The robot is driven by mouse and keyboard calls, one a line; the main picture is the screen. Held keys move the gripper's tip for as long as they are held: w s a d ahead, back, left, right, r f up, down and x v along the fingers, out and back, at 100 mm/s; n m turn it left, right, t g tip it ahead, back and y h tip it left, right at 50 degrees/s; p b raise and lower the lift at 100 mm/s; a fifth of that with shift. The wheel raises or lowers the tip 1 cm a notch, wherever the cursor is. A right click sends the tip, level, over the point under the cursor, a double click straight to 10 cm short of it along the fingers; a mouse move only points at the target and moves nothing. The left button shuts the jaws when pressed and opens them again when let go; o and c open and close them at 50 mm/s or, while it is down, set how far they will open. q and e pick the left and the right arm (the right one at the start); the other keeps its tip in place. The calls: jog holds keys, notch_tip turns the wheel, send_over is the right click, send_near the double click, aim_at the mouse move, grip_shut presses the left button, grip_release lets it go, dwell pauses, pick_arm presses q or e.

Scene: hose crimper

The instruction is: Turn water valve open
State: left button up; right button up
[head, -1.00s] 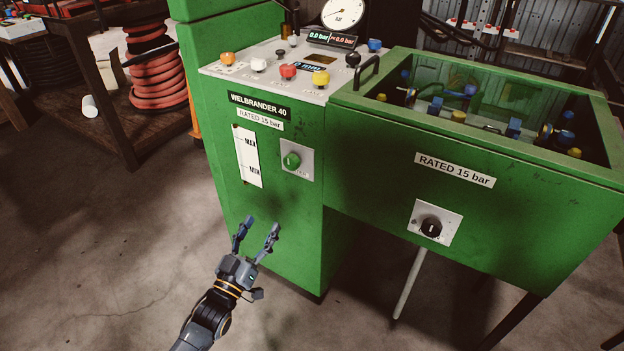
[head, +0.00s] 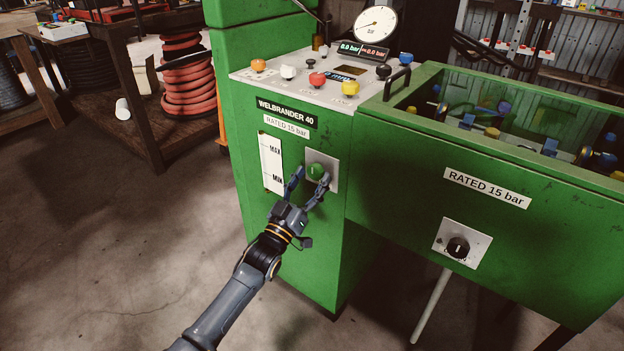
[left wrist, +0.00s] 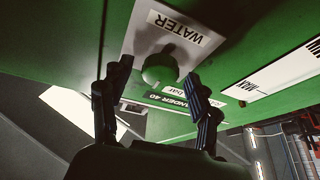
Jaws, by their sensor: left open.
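The water valve is a round green knob (head: 316,172) on a pale plate on the front of the green machine. In the left wrist view the knob (left wrist: 160,70) sits under a plate (left wrist: 178,32) marked WATER. My left gripper (head: 308,182) is open, with its fingers just in front of the knob, one toward each side. In the left wrist view the fingers (left wrist: 158,92) are spread with the knob between and beyond them. I cannot tell whether either finger touches it. My right gripper is not in view.
A black knob (head: 458,248) is on the tank (head: 400,180) at the right. A control panel with coloured buttons (head: 317,79) and a gauge (head: 377,23) is on top of the machine. A red hose coil (head: 188,75) stands at the back left. Floor at left is clear.

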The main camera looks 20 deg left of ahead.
pick_arm(q)
jog(key=shift+w+d+r, duration=0.1)
jog(key=shift+w+r, duration=0.05)
jog(key=shift+w, duration=0.25)
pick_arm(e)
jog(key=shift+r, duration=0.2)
pick_arm(q)
jog(key=shift+c, duration=0.5)
jog(key=c, duration=1.1)
jog(key=shift+o, duration=0.2)
